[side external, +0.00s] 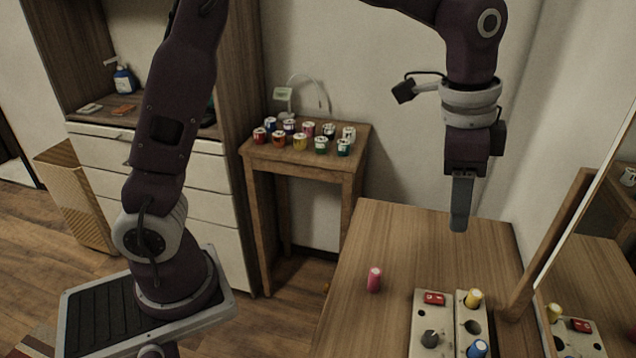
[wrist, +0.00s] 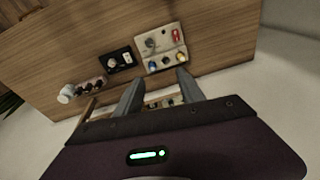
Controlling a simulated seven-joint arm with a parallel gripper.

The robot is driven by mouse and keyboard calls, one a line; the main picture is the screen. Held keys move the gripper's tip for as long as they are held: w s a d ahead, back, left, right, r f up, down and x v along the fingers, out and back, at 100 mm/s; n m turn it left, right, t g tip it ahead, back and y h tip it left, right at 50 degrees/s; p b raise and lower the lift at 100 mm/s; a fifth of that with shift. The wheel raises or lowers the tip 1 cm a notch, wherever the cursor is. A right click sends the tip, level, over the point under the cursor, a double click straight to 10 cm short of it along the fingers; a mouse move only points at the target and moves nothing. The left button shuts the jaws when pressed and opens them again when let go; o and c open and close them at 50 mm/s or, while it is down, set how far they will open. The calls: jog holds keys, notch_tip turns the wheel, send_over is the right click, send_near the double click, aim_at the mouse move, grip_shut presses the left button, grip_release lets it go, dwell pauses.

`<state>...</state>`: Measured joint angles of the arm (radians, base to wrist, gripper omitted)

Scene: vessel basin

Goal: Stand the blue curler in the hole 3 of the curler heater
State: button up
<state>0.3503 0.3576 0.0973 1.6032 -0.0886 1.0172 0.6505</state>
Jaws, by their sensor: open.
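The curler heater (side external: 433,309) lies on the wooden table, with a red switch, a dark knob and a row of round holes. A yellow curler (side external: 473,298) stands at the row's far end. The blue curler (side external: 477,349) is at the near end, cut by the picture edge; whether it is fully seated is unclear. A dark empty hole shows between them. In the wrist view the heater (wrist: 151,44) shows the blue curler (wrist: 153,66) left and the yellow curler (wrist: 180,55) right. My gripper (side external: 460,228) is open and empty, above the table behind the heater; its fingers (wrist: 159,75) are apart.
A mirror (side external: 600,250) in a wooden frame rises at the right. A black panel (wrist: 118,60) sits beside the heater. A side table (side external: 262,155) holds several colored cans. The table's back left is clear.

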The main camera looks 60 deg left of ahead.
jog(key=s+a+r+n+t, duration=0.1)
jog(key=s+a+r+n, duration=0.1)
jog(key=s+a+r, duration=0.3)
jog(key=s+a+r+n+t, duration=0.1)
jog(key=s+a+r+n, duration=0.15)
jog(key=s, duration=0.35)
jog(key=s+a+f+n+t, duration=0.1)
jog(key=s+a+f+n, duration=0.1)
jog(key=s, duration=0.4)
jog(key=s+a+f+n+y, duration=0.1)
jog(key=s+a+f+n, duration=0.1)
jog(key=s, duration=0.5)
jog(key=shift+s+a+f+n+t, duration=0.2)
jog(key=shift+a+n+t, duration=0.2)
jog(key=shift+n, duration=0.35)
jog(key=shift+o, duration=0.2)
jog(key=shift+w, duration=0.1)
